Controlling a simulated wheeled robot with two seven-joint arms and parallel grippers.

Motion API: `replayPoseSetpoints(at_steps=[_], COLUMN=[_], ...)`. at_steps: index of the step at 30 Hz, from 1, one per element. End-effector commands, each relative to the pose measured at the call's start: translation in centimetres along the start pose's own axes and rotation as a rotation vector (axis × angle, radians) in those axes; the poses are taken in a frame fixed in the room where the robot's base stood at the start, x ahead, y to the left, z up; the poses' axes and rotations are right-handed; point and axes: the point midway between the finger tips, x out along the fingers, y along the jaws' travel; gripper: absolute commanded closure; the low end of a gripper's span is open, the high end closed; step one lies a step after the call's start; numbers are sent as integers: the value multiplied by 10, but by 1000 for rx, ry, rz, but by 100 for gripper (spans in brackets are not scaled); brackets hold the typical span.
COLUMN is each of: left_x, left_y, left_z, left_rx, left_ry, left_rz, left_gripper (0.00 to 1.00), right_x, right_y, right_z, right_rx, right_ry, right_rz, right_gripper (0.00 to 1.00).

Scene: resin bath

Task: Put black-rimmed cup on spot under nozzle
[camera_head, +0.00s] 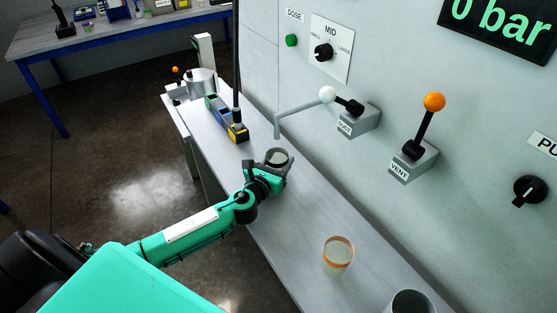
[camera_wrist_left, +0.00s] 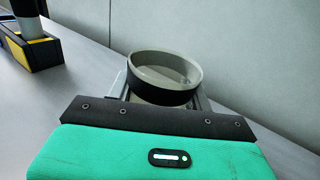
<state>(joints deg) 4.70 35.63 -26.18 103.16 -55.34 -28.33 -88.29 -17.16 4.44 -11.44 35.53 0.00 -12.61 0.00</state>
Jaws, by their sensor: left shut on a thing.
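The black-rimmed cup (camera_head: 277,157) is in my left gripper (camera_head: 276,168), over the narrow grey bench. In the left wrist view the cup (camera_wrist_left: 164,78) shows its dark rim band and pale inside, upright between the fingers. My left gripper is shut on it. I cannot tell whether the cup's base touches the bench. The bent grey nozzle pipe (camera_head: 297,115) comes out of the wall beyond the cup, its end up and close to it in the picture. The spot under the nozzle cannot be made out. My right gripper is not in view.
An orange-rimmed cup (camera_head: 338,254) and a dark-rimmed container (camera_head: 411,302) stand nearer on the bench (camera_head: 310,205). A black-and-yellow block (camera_head: 238,133) and other items stand at the far end. Levers (camera_head: 410,160) jut from the wall panel. Bench between the held and orange-rimmed cups is clear.

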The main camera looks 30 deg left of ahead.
Motion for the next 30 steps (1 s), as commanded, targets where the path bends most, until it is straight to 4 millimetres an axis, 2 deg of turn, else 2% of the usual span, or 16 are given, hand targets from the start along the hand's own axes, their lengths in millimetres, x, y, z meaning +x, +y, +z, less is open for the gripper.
replayPoseSetpoints(at_steps=[5,6,9,21,26,30], left_x=[0,0,0,-2,-25,-52], left_y=[0,0,0,0,0,0], left_z=[-3,-4,-2,0,-2,-3], left_rx=[0,0,0,0,1,0], left_ry=[0,0,0,1,1,2], left_rz=[0,0,0,0,-1,-2], left_gripper=[74,47,27,27,27,27], right_x=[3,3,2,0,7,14], right_y=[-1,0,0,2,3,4], right_z=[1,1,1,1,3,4], right_rx=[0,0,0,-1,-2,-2], right_ry=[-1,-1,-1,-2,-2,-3], right_rz=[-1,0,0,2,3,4], right_gripper=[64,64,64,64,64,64])
